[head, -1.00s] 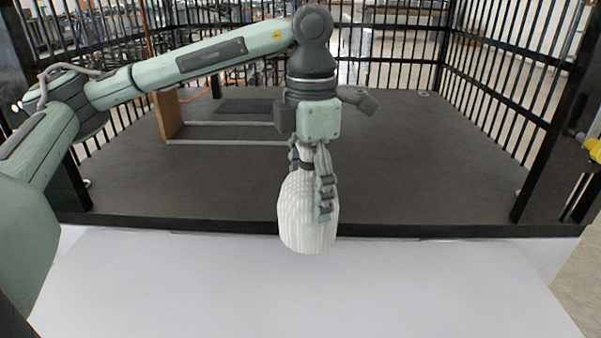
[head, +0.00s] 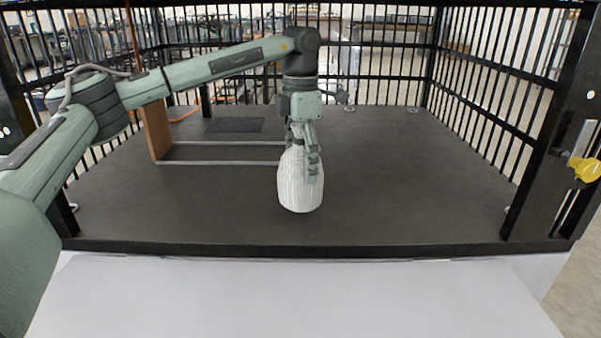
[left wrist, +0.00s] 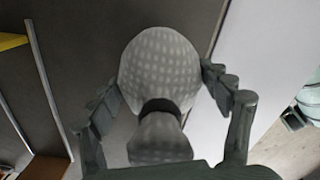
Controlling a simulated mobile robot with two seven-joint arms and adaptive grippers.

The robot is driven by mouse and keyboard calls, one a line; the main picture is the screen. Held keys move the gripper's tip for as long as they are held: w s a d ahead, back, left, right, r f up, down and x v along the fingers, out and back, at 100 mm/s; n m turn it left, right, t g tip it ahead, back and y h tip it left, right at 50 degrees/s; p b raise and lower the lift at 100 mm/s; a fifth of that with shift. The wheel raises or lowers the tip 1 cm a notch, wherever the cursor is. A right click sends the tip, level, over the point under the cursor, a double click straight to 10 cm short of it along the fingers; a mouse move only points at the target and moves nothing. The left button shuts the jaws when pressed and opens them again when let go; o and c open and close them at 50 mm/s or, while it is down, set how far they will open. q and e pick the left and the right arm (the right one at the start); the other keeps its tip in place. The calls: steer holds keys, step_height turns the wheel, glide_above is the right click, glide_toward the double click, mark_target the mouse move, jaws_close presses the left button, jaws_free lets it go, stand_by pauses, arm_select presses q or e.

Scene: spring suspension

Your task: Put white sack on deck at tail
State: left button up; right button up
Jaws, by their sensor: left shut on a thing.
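The white sack (head: 298,188) hangs from my left gripper (head: 304,155) in the head view. The sack has a ribbed, woven surface and a dark band at its neck. It also shows in the left wrist view (left wrist: 160,70), between the two fingers of my left gripper (left wrist: 165,105), which are shut on it around the neck. The dark grey deck (head: 410,190) lies behind and below the sack. In the picture the sack is over the deck's near part, inside its front edge. Whether its bottom touches the deck, I cannot tell. My right gripper is not in view.
Black barred walls (head: 490,90) close the deck at the back and sides. A brown board (head: 156,127) with two pale rails (head: 220,162) stands at the left. A yellow handle (head: 585,168) is on the right post. The deck's right half is clear.

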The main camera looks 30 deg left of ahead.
mark_target(301, 141)
arm_select(q)
steer(key=shift+w+a+r, duration=0.1)
steer(key=shift+w+a, duration=0.15)
steer(key=shift+w, duration=0.15)
step_height(301, 141, down, 3)
steer(key=shift+w+a+f, duration=0.1)
steer(key=shift+f, duration=0.15)
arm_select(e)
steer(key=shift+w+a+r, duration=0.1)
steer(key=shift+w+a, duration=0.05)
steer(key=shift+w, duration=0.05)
arm_select(q)
steer(key=shift+f, duration=0.2)
steer(key=o, duration=1.9)
steer(key=shift+c, duration=0.2)
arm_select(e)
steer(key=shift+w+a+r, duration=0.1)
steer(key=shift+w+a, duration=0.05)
arm_select(q)
step_height(301, 141, up, 7)
steer(key=shift+f, duration=0.1)
steer(key=shift+r, duration=0.5)
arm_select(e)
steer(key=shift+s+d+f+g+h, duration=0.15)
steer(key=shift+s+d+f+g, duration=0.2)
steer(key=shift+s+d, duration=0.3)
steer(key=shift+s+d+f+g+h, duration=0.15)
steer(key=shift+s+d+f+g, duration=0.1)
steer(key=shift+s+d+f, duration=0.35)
